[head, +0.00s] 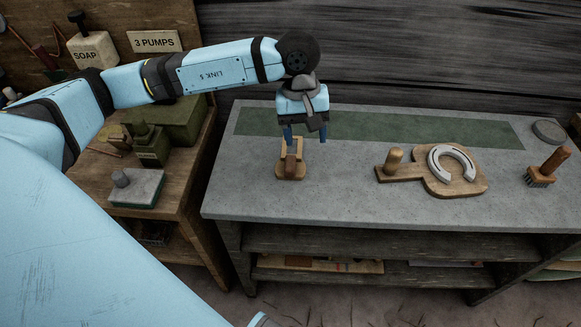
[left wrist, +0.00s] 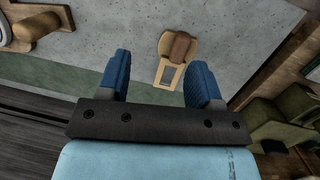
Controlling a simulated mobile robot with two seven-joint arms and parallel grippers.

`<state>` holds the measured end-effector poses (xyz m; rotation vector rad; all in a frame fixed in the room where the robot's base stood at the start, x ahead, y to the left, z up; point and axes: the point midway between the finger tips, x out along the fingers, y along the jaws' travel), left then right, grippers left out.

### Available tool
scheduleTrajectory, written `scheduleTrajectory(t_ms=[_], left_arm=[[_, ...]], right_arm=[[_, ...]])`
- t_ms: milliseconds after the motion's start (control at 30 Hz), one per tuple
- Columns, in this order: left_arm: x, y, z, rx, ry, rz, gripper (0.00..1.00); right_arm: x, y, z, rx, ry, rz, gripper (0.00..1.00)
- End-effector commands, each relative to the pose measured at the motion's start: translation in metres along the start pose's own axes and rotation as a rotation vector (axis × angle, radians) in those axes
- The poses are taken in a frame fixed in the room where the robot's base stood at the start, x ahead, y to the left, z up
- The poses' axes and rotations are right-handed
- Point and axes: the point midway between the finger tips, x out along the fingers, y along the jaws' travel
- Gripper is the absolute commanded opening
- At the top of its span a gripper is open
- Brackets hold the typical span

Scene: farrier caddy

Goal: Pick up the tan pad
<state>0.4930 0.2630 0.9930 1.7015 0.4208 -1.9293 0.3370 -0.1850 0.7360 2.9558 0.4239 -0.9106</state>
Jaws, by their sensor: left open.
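The tan pad (head: 284,174) lies on the grey worktop near its left end, with a brown raised grip on top. It also shows in the left wrist view (left wrist: 163,47), between the fingers in the picture and nearer the right-hand one. My left gripper (head: 305,138) points down over the worktop, just above and behind the pad. Its blue fingers are apart with nothing between them, and they also show in the left wrist view (left wrist: 160,75). In the head view one finger partly overlaps the pad's far end. My right gripper is out of view.
A wooden board with a peg (head: 405,172) carries a pale horseshoe (head: 437,155) right of the pad. A brush (head: 546,168) and grey disc (head: 549,131) are at the right end. Green containers (head: 152,146) and a grey-topped block (head: 137,190) stand on the lower left bench.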

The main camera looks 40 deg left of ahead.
Motion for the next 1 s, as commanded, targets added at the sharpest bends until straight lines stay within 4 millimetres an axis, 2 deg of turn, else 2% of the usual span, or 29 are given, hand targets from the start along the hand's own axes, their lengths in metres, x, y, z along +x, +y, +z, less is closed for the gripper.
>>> scheduleTrajectory(t_ms=[33, 100, 233, 600, 867, 1000], left_arm=[[-0.004, -0.009, -0.013, 0.02, 0.062, -0.038, 0.6], [-0.011, -0.018, -0.025, 0.041, 0.119, -0.084, 0.6], [-0.01, -0.026, -0.034, 0.056, 0.159, -0.119, 0.6], [0.055, -0.033, -0.044, 0.056, 0.156, -0.118, 0.6], [0.071, -0.036, -0.047, 0.055, 0.157, -0.117, 0.6], [0.087, -0.041, -0.049, 0.055, 0.154, -0.119, 0.6]], right_arm=[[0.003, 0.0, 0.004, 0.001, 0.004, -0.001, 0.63], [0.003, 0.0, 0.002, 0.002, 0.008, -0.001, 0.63], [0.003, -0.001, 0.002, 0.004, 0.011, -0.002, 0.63], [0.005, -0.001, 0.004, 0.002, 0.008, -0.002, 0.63], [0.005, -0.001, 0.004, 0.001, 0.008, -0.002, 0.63], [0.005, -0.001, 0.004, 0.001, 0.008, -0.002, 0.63]])
